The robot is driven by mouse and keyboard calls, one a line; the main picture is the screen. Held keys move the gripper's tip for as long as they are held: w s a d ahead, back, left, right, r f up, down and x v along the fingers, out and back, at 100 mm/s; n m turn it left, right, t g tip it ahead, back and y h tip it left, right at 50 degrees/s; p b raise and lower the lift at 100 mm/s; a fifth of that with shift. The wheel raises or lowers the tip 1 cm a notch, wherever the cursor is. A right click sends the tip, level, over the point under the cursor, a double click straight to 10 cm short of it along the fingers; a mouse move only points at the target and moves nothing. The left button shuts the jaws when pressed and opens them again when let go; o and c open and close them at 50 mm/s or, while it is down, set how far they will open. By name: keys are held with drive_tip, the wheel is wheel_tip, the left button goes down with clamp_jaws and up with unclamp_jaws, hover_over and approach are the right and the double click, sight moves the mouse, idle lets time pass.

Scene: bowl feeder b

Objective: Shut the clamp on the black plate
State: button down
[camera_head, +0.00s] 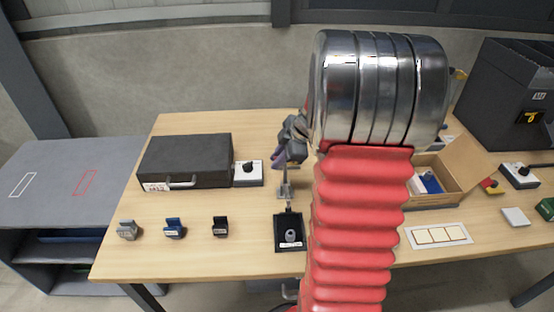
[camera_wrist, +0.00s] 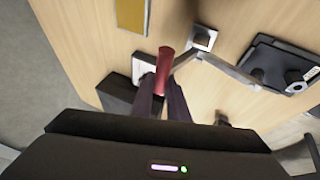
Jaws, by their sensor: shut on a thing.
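The black plate (camera_head: 280,245) lies on the table with a small grey cylinder (camera_head: 290,236) on it; the plate also shows at the right of the wrist view (camera_wrist: 275,58). The metal clamp (camera_head: 284,190) stands just behind the plate in the head view. In the wrist view its bracket (camera_wrist: 203,38) sits on the table and its metal bar (camera_wrist: 225,68) reaches to the plate's edge. My gripper (camera_wrist: 163,88) is shut on the clamp's red handle (camera_wrist: 165,62). Whether the bar touches the plate I cannot tell. In the head view my arm hides part of the gripper.
A black case (camera_head: 185,160) and a white box with a black knob (camera_head: 249,173) stand left of the clamp. Several small holders (camera_head: 174,229) line the front left. An open carton (camera_head: 440,190) and a framed card (camera_head: 438,236) are on the right.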

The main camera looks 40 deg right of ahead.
drive_tip(key=shift+s+a, duration=0.5)
drive_tip(key=shift+s, duration=0.2)
drive_tip(key=shift+s+a, duration=0.5)
drive_tip(key=shift+s, duration=0.15)
drive_tip(key=shift+f, duration=0.1)
drive_tip(key=c, duration=1.8)
unclamp_jaws()
drive_tip(key=shift+s, duration=0.1)
drive_tip(key=shift+o, duration=0.4)
drive_tip(key=shift+r, duration=0.25)
drive_tip(key=v, duration=1.3)
drive_tip(key=shift+r, duration=0.2)
